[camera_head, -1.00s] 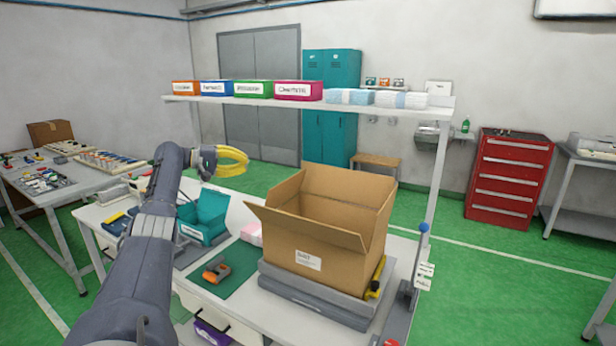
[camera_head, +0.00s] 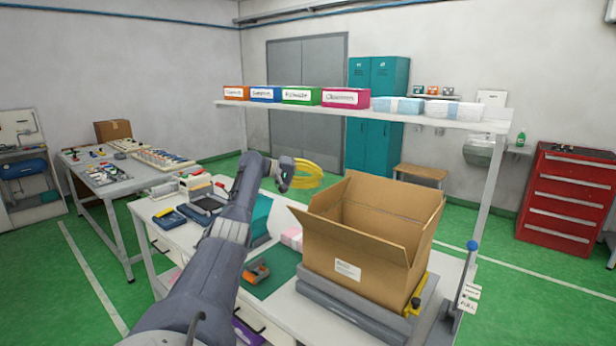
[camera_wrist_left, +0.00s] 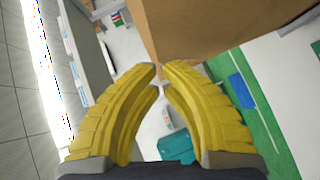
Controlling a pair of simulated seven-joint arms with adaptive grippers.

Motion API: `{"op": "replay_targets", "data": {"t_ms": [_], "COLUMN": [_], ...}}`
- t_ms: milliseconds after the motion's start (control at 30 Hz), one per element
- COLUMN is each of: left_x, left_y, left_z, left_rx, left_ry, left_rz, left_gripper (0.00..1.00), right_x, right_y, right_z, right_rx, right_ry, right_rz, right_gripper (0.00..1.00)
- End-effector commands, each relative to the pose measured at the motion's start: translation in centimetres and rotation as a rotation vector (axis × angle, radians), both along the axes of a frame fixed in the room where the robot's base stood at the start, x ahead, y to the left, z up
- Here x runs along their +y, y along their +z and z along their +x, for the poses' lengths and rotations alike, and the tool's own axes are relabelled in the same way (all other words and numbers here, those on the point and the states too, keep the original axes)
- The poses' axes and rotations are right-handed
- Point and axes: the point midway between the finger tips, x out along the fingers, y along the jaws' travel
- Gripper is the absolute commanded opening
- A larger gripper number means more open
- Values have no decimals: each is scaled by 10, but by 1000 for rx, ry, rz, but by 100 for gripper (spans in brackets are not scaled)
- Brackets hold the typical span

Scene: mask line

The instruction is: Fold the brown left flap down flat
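An open brown cardboard box (camera_head: 330,247) with a white label stands on a grey platform (camera_head: 345,312). Its flaps stand up or lean outward. The left flap (camera_head: 328,203) appears raised, not flat. My left gripper (camera_head: 314,176) has yellow ribbed fingers and is up beyond the box's left side, apart from it in the head view. In the left wrist view the fingertips (camera_wrist_left: 161,70) nearly meet with nothing between them, and brown cardboard (camera_wrist_left: 200,30) fills the upper right. My right gripper is not in view.
A shelf (camera_head: 370,114) with coloured boxes and pale packs spans behind the workbench. An orange-and-grey tool (camera_head: 256,272) lies on a green mat left of the box. A blue-knobbed lever (camera_head: 472,246) stands right of the box.

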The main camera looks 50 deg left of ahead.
Motion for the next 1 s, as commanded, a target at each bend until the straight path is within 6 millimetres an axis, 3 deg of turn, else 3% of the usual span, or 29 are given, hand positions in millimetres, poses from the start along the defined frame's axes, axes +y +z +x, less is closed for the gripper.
{"op": "replay_targets", "data": {"t_ms": [500, 1000], "left_x": [-28, -32], "left_y": [-11, -12], "left_z": [7, 7], "left_rx": [1, 0], "left_ry": [0, 1], "left_rz": [0, -1], "left_gripper": [0, 0], "right_x": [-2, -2], "right_y": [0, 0], "right_z": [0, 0], "right_rx": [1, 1], "right_ry": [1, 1], "right_rz": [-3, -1], "right_gripper": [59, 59]}}
